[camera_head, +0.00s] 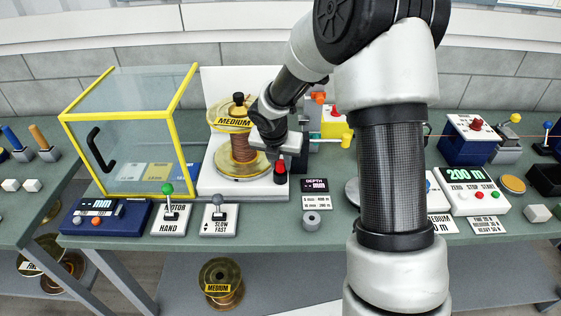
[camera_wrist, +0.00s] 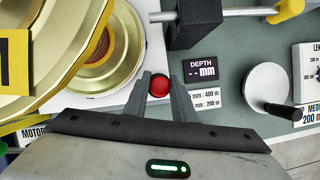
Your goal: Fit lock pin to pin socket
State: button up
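A lock pin, as far as I can tell, is the black upright part with a red knob (camera_head: 281,169) at the right end of the white spool base. In the wrist view its round red knob (camera_wrist: 158,85) sits between my fingertips. My gripper (camera_wrist: 159,88) has one dark finger on each side of the knob, with little or no gap. I cannot tell whether the fingers press on it. In the head view my gripper (camera_head: 277,157) is just above and beside the knob, pointing down. The pin's lower part is hidden in the wrist view, and I cannot make out a socket opening.
A copper spool marked MEDIUM (camera_head: 243,150) stands close on the left. The depth card (camera_head: 314,186) and a grey ring (camera_head: 311,220) lie to the right. A yellow-framed clear guard (camera_head: 130,135) stands farther left. Lever boxes (camera_head: 219,220) line the front edge.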

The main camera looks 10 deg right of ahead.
jog(key=o, duration=0.4)
